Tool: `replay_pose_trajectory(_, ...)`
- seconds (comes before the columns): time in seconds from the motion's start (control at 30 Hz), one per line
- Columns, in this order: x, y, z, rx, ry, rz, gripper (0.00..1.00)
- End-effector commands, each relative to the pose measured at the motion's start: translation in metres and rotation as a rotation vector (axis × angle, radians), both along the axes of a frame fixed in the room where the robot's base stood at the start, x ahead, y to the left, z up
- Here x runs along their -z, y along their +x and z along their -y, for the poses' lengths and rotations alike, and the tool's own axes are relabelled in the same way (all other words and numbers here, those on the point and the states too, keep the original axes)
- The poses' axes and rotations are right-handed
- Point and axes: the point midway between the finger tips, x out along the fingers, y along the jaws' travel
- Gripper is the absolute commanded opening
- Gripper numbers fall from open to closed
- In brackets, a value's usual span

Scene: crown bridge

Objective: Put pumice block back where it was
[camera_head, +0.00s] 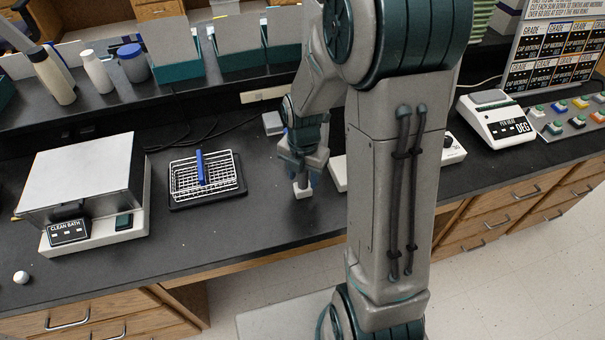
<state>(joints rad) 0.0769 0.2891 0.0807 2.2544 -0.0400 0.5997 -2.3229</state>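My gripper (303,182) points down over the black bench, right of the wire basket.
A wire basket with a blue handle (203,178) stands on a dark tray. The clean bath (85,190) is at left, with a small white knob-like object (21,277) near the front edge. A small grey box (272,123) stands behind my gripper. Bench between basket and gripper is clear.

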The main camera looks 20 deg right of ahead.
Motion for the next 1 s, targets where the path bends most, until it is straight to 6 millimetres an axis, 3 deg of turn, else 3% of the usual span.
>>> replay_pose_trajectory(0.23,-0.019,0.001,0.0,0.0,0.0,0.006,0.45)
replay_pose_trajectory(0.5,-0.077,0.001,0.0,0.0,-0.001,0.006,0.45)
replay_pose_trajectory(0.7,-0.11,0.001,0.0,0.001,0.001,0.004,0.45)
replay_pose_trajectory(0.87,-0.122,0.0,0.0,0.009,0.0,0.001,0.45)
replay_pose_trajectory(1.0,-0.13,-0.007,0.0,0.123,-0.003,0.016,0.45)
